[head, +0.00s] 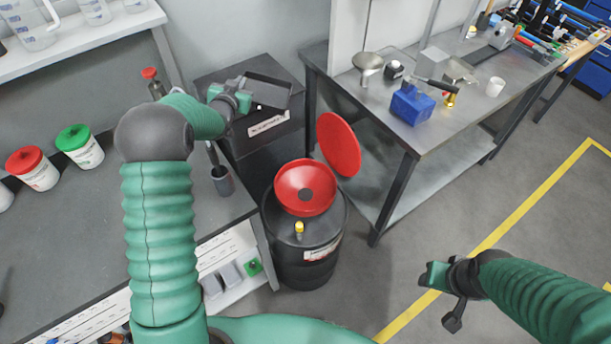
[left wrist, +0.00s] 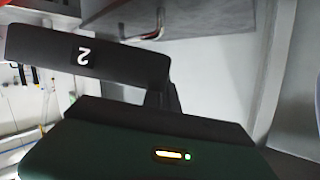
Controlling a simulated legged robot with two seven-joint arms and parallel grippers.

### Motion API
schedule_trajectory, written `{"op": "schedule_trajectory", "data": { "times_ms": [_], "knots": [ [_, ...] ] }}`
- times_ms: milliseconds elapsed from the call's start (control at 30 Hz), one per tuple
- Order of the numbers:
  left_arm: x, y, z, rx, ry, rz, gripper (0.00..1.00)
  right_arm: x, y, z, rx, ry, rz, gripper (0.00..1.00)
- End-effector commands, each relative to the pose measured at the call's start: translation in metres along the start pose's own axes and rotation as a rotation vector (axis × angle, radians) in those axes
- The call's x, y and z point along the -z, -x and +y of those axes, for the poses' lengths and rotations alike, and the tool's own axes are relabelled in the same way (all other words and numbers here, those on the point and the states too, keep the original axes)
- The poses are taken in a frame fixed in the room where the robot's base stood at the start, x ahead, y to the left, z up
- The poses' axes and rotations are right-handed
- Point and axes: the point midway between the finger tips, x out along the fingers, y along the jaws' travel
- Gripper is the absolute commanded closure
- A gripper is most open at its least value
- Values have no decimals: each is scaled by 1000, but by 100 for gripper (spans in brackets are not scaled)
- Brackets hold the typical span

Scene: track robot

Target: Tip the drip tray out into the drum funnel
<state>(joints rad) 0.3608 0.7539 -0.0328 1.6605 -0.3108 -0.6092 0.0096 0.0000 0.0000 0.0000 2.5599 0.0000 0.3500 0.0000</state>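A dark drip tray (head: 268,89) with a grey inside sits at the top of a black labelled box, right of my left gripper. My left gripper (head: 240,97) is at the tray's left end; I cannot tell whether its fingers are closed on the rim. The left wrist view shows a dark plate marked 2 (left wrist: 85,56) in front of the wrist; what it belongs to is unclear. The red drum funnel (head: 305,187) sits on a black drum (head: 308,257), its round red lid (head: 339,145) standing up behind. My right gripper (head: 434,276) is over the floor at right; its opening is unclear.
A metal table (head: 455,120) right of the drum holds a blue block (head: 411,104), a metal funnel (head: 367,64) and a white cup (head: 495,87). Floor is free at right.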

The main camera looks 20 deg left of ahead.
Motion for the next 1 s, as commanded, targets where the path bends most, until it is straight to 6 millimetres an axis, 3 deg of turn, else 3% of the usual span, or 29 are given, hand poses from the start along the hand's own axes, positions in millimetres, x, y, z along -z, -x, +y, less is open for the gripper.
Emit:
{"op": "schedule_trajectory", "data": {
  "times_ms": [33,100,400,600,1000],
  "knots": [
    [2,-3,-8,-9,30,-19,100,4,17,0,0,0,0,55],
    [-7,-8,-13,-26,77,-48,100,7,28,0,0,0,0,55],
    [-5,-15,-22,-71,174,-107,100,17,71,0,0,0,0,55],
    [-9,-19,-24,-84,206,-126,100,19,81,0,0,0,0,55],
    [-11,-20,-24,-86,210,-128,100,19,80,0,0,0,0,55]
  ]
}}
